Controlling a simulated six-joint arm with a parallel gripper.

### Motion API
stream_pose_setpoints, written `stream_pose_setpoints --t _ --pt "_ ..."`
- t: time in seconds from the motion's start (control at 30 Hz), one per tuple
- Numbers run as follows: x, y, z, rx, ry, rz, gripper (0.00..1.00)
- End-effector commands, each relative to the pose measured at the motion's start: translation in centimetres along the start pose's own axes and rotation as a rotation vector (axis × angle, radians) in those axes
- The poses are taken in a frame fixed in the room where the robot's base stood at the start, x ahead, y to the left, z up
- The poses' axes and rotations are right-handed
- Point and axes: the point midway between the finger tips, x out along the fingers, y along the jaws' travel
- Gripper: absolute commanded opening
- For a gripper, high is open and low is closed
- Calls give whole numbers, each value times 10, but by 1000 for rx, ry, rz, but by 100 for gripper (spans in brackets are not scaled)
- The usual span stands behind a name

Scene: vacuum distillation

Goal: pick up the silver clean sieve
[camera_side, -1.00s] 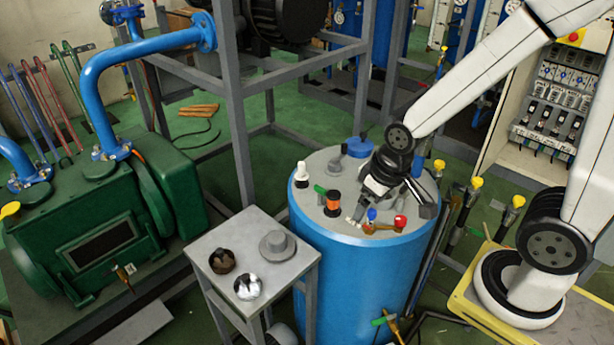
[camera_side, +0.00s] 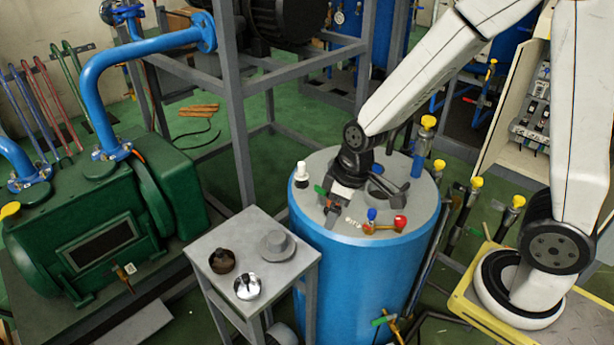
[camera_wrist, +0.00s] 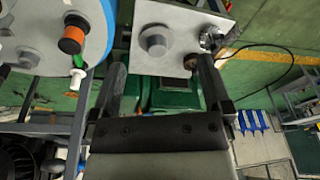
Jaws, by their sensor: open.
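The silver clean sieve (camera_side: 247,286) stands on the small grey table (camera_side: 228,242), near its front edge. It also shows at the top of the wrist view (camera_wrist: 211,38), near the table's edge. My gripper (camera_side: 334,212) is over the blue tank's top, to the right of the table and apart from the sieve. In the wrist view the two fingers of my gripper (camera_wrist: 162,68) are spread, with nothing held between them.
A dark brown sieve (camera_side: 222,261) and a grey round stepped piece (camera_side: 277,244) share the table. The blue tank (camera_side: 355,275) stands beside it, with a white-topped fitting (camera_side: 301,174) and red and blue valve knobs (camera_side: 400,222). A grey frame post (camera_side: 238,130) rises behind the table.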

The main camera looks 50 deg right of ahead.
Motion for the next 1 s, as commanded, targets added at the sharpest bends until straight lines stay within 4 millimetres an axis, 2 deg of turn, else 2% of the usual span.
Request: stream_pose_setpoints --t 0.2,0.6,0.8,1.0 --pt "27 -17 -34 -226 0 -72 100" --pt "83 -57 -87 -638 56 -196 100" --pt "112 -79 -107 -832 105 -247 100" --pt "132 -94 -119 -959 146 -274 100"
